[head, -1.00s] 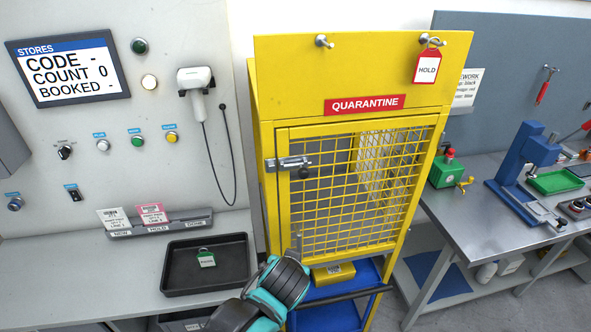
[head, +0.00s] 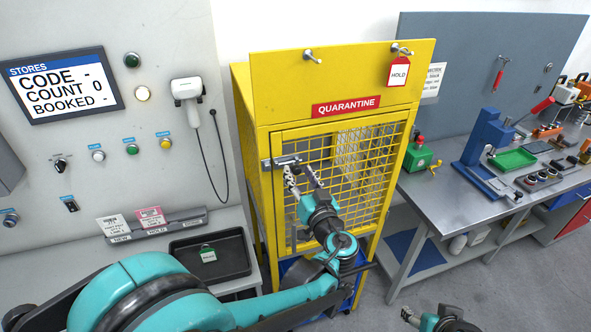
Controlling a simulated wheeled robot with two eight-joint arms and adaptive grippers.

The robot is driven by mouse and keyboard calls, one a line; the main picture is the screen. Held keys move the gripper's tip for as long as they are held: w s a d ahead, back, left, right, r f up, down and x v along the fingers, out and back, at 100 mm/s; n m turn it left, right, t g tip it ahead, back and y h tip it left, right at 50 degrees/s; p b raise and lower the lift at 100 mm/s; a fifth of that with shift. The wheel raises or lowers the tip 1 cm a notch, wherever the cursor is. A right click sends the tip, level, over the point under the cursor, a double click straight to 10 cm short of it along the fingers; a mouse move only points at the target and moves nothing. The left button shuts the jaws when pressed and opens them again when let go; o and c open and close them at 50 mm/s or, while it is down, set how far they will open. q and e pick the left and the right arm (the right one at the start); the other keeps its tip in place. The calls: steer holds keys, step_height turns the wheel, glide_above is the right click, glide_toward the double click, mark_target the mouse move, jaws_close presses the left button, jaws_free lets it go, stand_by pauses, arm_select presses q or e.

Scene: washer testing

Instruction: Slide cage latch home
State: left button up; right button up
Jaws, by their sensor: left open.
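The yellow quarantine cage (head: 262,140) stands in the middle with its mesh door closed against the frame. Its metal latch (head: 281,161) is at the door's upper left edge. The dark latch knob is hidden or too small to tell behind my gripper. My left gripper (head: 300,172) is open, with its two fingers pointing up at the latch, just below and in front of it. I cannot tell whether a finger touches it. My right gripper (head: 411,317) shows only partly at the bottom edge, low over the floor, away from the cage.
A red HOLD tag (head: 398,72) hangs from a hook on the cage top. A black tray (head: 236,268) with a green tag lies on the left bench. A steel workbench (head: 447,200) with a blue press stands right of the cage.

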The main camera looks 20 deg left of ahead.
arm_select(q)
steer(key=shift+x, duration=1.35)
jaws_close()
steer(key=shift+s+a, duration=0.5)
steer(key=shift+a, duration=0.25)
steer(key=shift+s+a, duration=0.5)
steer(key=shift+a, duration=0.2)
steer(key=shift+d, duration=0.1)
